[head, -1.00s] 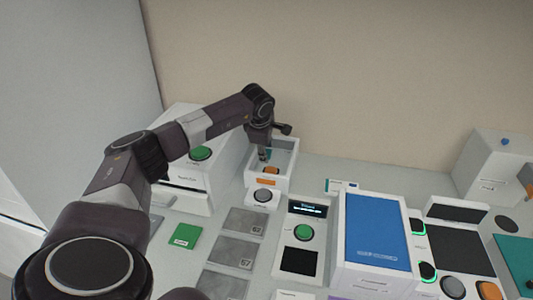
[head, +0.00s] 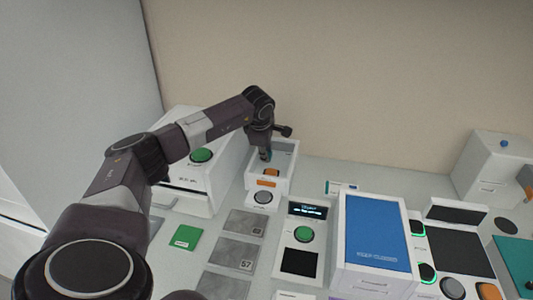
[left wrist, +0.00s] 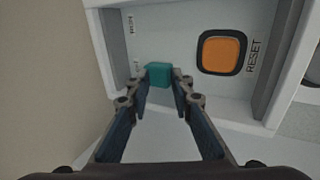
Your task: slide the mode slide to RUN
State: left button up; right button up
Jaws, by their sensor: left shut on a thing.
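The mode slide is a teal knob (left wrist: 159,74) on a white panel (left wrist: 190,20) inside a white, open-topped box (head: 282,187). In the left wrist view the knob sits between my left fingertips, and my left gripper (left wrist: 159,80) is shut on it. Small lettering shows on the panel beside the knob, too blurred to read surely. In the head view my left gripper (head: 266,155) reaches down into the box and partly hides the knob. My right gripper is not in view.
An orange RESET button (left wrist: 222,52) is on the same panel, right of the knob. The box walls rise close around the gripper. A white unit with a green button (head: 201,155) stands left of the box. A blue-topped box (head: 377,228) stands to the right.

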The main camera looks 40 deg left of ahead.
pick_arm(q)
jog(key=shift+w+d+r, duration=0.15)
jog(key=shift+w+d, duration=0.6)
jog(key=shift+d, duration=0.35)
jog(key=shift+w+d+r, duration=0.1)
jog(key=shift+w+d, duration=0.6)
jog(key=shift+d, duration=0.35)
jog(key=o, duration=0.6)
jog(key=shift+o, duration=1.2)
jog(key=shift+w+f, duration=0.1)
jog(key=shift+f, duration=0.05)
jog(key=shift+w+f, duration=0.1)
jog(key=shift+f, duration=0.1)
jog(key=shift+s+r+p, duration=0.2)
jog(key=shift+r+p, duration=0.35)
jog(key=shift+p, duration=0.05)
jog(key=shift+r+p, duration=2)
jog(key=shift+r, duration=0.95)
